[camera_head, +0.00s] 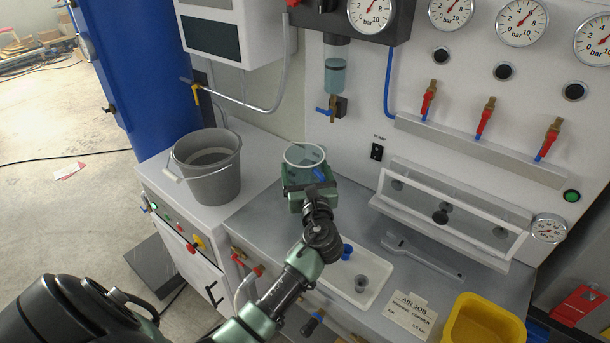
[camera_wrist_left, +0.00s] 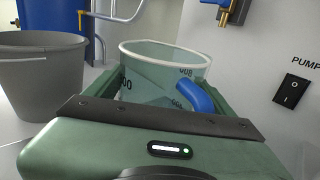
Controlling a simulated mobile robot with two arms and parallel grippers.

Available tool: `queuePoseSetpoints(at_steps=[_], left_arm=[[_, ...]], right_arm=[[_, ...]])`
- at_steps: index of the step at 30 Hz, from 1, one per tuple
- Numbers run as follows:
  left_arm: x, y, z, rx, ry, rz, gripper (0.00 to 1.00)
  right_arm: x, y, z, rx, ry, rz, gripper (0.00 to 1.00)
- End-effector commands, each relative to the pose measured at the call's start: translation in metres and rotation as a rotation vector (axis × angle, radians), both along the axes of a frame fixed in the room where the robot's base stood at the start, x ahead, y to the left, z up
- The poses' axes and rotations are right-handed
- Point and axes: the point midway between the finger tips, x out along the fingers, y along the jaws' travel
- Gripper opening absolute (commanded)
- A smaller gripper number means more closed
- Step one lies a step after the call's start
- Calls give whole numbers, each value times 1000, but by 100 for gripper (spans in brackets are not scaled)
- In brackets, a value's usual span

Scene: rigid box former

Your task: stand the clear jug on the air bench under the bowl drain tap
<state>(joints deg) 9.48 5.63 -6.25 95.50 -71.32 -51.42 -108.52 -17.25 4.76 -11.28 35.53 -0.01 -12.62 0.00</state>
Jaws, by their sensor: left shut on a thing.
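The clear jug (camera_head: 304,155), with a pale rim and a blue handle (camera_head: 319,173), is held between the jaws of my left gripper (camera_head: 309,186). In the left wrist view the jug (camera_wrist_left: 165,57) looks upright, with dark marks on its side, and my gripper (camera_wrist_left: 160,100) closes around it. Its base is hidden, so I cannot tell whether it touches the air bench (camera_head: 262,203). The clear filter bowl (camera_head: 336,72) hangs on the panel; its brass drain tap (camera_head: 333,106) has a blue lever. The jug is below and slightly left of the tap. My right gripper is out of view.
A grey bucket (camera_head: 208,180) stands on the bench to the left. A white tray (camera_head: 338,289) with small cups, a grey wrench (camera_head: 420,258), a label card (camera_head: 411,315) and a yellow bin (camera_head: 483,323) lie to the right. The panel wall rises close behind.

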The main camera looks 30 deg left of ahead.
Motion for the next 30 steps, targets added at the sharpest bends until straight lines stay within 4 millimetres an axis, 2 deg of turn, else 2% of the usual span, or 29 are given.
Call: queuePoseSetpoints(at_steps=[3,15,16,17,26,30], left_arm=[[0,0,-12,2,1,0,31],[0,0,-17,2,-1,0,31],[0,0,-16,1,-1,0,92],[0,0,-16,1,-1,0,100],[0,0,-12,1,-1,0,100],[-12,-12,-15,0,1,-1,100]], right_arm=[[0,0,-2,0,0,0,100],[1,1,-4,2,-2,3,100],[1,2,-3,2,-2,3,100],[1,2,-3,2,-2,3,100],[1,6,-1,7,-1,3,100],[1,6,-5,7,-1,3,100]])
